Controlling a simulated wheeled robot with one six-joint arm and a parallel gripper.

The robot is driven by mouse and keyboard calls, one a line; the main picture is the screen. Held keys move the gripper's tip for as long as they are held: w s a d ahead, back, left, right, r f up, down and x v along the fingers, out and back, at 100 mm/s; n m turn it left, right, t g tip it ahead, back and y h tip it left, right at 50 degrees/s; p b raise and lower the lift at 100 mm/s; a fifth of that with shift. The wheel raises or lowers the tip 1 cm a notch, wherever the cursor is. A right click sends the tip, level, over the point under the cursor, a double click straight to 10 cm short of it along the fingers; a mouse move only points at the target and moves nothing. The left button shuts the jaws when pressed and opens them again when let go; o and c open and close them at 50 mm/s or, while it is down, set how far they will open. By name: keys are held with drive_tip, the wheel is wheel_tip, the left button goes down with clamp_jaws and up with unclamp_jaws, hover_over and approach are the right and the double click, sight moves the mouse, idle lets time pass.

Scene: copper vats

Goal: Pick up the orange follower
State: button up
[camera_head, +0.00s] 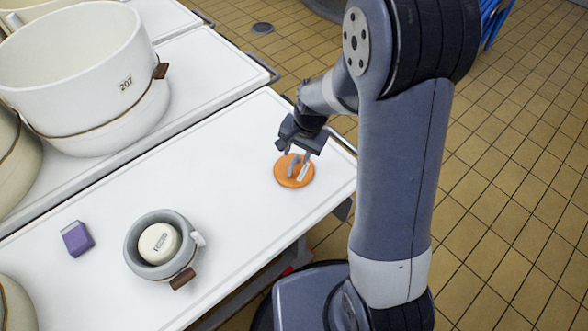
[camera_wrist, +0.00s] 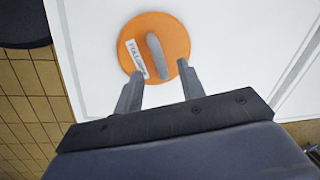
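The orange follower (camera_head: 285,182) is a flat round disc lying on the white table near its right end. It also shows in the wrist view (camera_wrist: 175,25), with a grey raised handle (camera_wrist: 157,55) across its middle and a white label (camera_wrist: 137,58) at its left. My gripper (camera_head: 299,161) is over the disc, pointing down. In the wrist view my gripper (camera_wrist: 161,82) has its two fingers apart, with nothing between the tips. The fingertips are at the disc's near edge in that view, and the handle lies just beyond them. I cannot tell whether they touch the disc.
On the white table (camera_head: 228,160) stand a grey pot (camera_head: 135,258) with a cream labelled piece (camera_head: 158,243) inside, and a purple block (camera_head: 77,239). A large cream vat (camera_head: 75,60) marked 207 stands on another table behind. The table between pot and disc is clear.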

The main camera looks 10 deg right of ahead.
sight(294, 160)
drive_tip(key=f, duration=0.3)
drive_tip(key=shift+w+a+f+b, duration=0.15)
drive_tip(key=shift+w+a+b, duration=0.05)
drive_tip(key=shift+a+b, duration=0.15)
clamp_jaws()
